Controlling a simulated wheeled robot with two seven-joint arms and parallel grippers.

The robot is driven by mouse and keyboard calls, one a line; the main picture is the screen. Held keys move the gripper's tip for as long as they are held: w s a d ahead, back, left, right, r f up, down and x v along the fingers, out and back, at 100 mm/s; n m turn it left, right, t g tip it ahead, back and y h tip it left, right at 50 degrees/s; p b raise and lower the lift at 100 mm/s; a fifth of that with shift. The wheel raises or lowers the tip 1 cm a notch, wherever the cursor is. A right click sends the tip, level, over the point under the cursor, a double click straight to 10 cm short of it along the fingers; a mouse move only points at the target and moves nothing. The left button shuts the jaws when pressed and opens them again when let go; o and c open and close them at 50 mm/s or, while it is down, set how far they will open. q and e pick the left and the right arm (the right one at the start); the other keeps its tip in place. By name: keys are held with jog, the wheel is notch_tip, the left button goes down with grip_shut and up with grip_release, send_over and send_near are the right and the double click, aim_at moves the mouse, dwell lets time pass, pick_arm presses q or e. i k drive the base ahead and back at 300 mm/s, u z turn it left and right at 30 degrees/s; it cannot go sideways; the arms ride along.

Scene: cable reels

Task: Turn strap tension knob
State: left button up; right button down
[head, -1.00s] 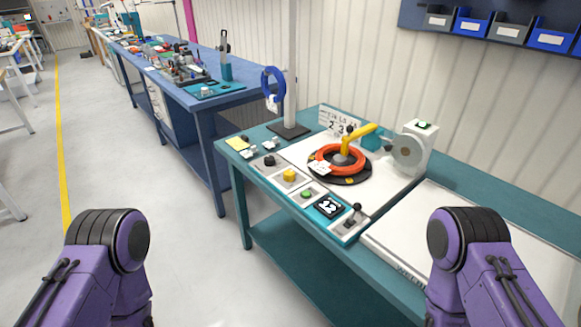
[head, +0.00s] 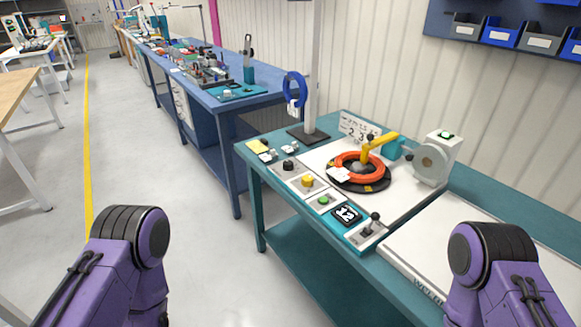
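A small black knob (head: 288,165) stands on the grey control strip along the near left edge of the teal bench (head: 262,226). On the same strip are a yellow button (head: 307,181), a green button (head: 324,199), a small display reading 12 (head: 346,214) and a black-handled lever (head: 372,224). An orange cable coil (head: 340,173) lies on a black turntable (head: 380,186) under a yellow arm (head: 378,145). Purple links of my two arms show at the lower left and lower right. Neither gripper is in the picture.
A post (head: 312,80) holds a blue cable coil (head: 295,88). A cluttered blue bench (head: 205,92) stands farther back. Blue and grey bins (head: 500,34) hang on the wall. The floor left of the bench is clear.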

aim_at(288, 165)
jog(key=u, duration=1.55)
jog(key=i, duration=1.4)
jog(key=z, duration=2.75)
